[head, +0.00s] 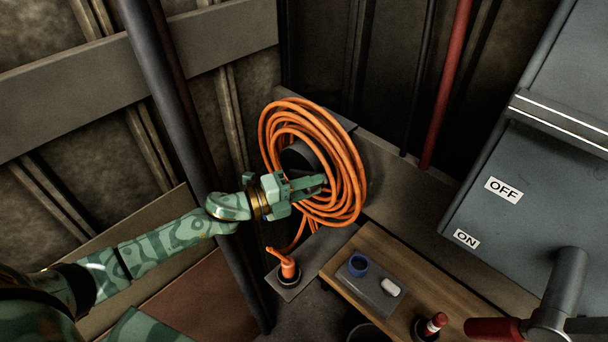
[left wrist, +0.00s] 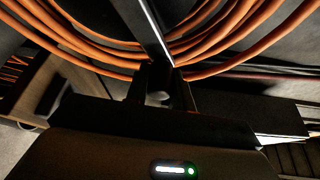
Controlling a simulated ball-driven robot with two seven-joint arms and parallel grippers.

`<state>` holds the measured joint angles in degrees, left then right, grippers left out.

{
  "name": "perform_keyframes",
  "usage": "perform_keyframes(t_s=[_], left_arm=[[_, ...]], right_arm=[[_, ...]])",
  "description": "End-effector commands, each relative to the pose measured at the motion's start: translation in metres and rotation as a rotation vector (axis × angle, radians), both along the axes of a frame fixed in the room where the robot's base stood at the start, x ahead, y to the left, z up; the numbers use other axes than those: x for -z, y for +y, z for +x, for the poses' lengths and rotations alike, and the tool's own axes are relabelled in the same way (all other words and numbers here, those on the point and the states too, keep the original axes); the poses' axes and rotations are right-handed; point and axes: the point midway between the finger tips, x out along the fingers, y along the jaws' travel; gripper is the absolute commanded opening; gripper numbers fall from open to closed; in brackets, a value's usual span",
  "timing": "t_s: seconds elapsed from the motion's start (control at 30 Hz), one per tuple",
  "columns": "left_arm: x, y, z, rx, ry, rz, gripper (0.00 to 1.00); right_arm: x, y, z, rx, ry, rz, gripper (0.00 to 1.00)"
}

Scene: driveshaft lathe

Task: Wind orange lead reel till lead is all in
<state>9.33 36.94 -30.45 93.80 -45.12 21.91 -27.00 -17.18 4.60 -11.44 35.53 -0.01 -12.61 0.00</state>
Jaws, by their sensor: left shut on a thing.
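The orange lead (head: 347,165) is wound in many loose coils around a dark reel (head: 298,158) mounted on the wall. The coils also show across the top of the left wrist view (left wrist: 225,35). The lead's orange plug end (head: 288,270) stands in a dark round fitting on a grey plate below the reel, with lead running up from it. My left gripper (head: 312,185) is at the front of the reel, shut on the reel's crank handle (left wrist: 160,97). The fingers hide most of the handle in the head view. My right gripper is not in view.
A wooden bench (head: 372,245) at lower right holds a grey tray (head: 366,291) with a blue ring (head: 358,265) and a white piece (head: 390,288). A grey cabinet (head: 530,190) with OFF and ON labels stands right. A dark post (head: 180,110) rises beside my left arm.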

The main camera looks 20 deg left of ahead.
Motion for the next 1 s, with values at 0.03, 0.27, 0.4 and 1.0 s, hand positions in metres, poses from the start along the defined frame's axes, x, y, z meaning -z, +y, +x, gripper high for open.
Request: perform_keyframes(t_s=[0.03,0.27,0.4,1.0], left_arm=[[0.000,-0.001,0.001,-0.004,-0.015,0.026,0.00],[0.008,-0.004,0.000,-0.005,-0.052,0.115,0.00],[0.011,-0.005,-0.001,-0.004,-0.064,0.144,0.00],[0.012,-0.005,-0.001,-0.005,-0.069,0.156,0.46]], right_arm=[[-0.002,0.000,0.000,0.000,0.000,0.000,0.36],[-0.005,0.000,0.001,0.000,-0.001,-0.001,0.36],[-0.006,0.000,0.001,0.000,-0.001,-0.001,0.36],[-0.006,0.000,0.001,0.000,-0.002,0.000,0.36]])
